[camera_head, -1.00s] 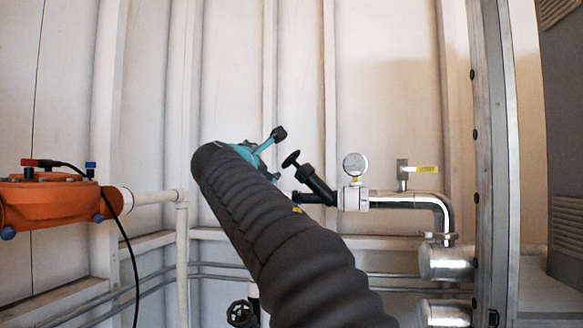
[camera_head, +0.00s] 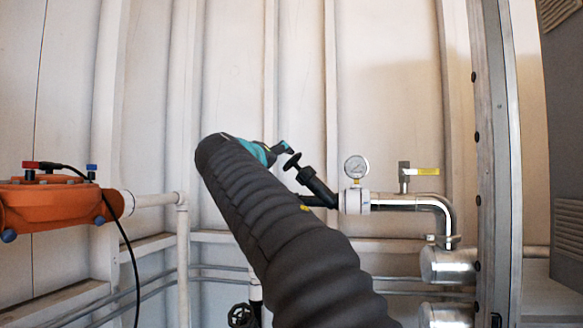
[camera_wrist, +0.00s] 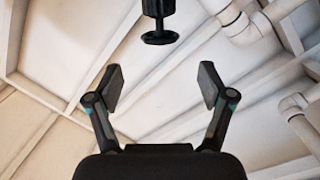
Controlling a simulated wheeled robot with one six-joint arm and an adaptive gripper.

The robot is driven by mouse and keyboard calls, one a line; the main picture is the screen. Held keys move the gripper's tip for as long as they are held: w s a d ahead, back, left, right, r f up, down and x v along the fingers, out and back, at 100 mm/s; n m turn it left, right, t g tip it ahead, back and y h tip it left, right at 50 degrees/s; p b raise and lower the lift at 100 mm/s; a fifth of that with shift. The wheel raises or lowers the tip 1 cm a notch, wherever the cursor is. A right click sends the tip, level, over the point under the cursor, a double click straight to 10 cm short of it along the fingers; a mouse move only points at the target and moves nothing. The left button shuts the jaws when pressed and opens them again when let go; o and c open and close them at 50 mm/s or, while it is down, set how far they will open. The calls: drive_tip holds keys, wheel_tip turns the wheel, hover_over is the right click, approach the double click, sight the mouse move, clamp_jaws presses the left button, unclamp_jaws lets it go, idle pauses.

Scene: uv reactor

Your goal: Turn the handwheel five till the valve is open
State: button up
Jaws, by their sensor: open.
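A black handwheel (camera_head: 292,161) sits on a slanted black valve (camera_head: 318,188) in the pipe at centre right. I see no number on it. In the wrist view the handwheel (camera_wrist: 160,38) shows at the top centre, ahead of my gripper (camera_wrist: 163,82) and between the lines of its two fingers. The fingers are spread wide, with nothing between them. In the head view my gripper (camera_head: 285,147) is mostly hidden behind my arm. Its visible tip is just above and left of the handwheel; I cannot tell whether they touch there.
A pressure gauge (camera_head: 356,167) and a yellow-handled valve (camera_head: 422,171) stand right of the handwheel. Another dark handwheel (camera_head: 240,315) is low at centre. An orange unit (camera_head: 48,203) with a black cable is at left. A metal post (camera_head: 490,160) stands at right.

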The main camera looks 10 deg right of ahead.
sight(295, 166)
drive_tip(key=p+x, duration=0.4)
drive_tip(key=x, duration=0.9)
drive_tip(key=shift+w+d+p, duration=0.1)
drive_tip(key=shift+w+p, duration=0.2)
drive_tip(key=shift+p, duration=0.05)
drive_tip(key=c, duration=1.1)
